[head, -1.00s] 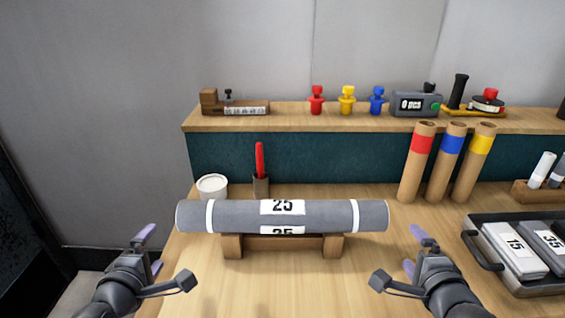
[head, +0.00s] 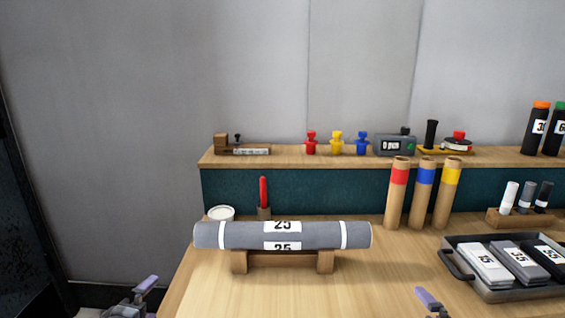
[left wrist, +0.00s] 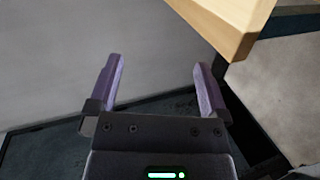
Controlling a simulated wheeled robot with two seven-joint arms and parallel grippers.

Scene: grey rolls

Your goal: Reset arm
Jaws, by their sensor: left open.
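My left gripper (head: 143,290) is at the bottom left of the head view, left of the table's edge. In the left wrist view its two purple fingers (left wrist: 160,85) are apart with nothing between them. My right gripper (head: 430,302) is at the bottom edge of the head view, over the table's front. Only a purple finger and a bit of dark body show, so its jaw state is unclear. A grey roll (head: 240,236) marked 25 lies level on a wooden stand (head: 285,259), apart from both grippers.
The wooden table (head: 370,285) has free room in front of the stand. Its corner shows near my left gripper (left wrist: 230,25). Three banded tubes (head: 424,195), a white cup (head: 221,213) and a shelf (head: 300,157) are behind.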

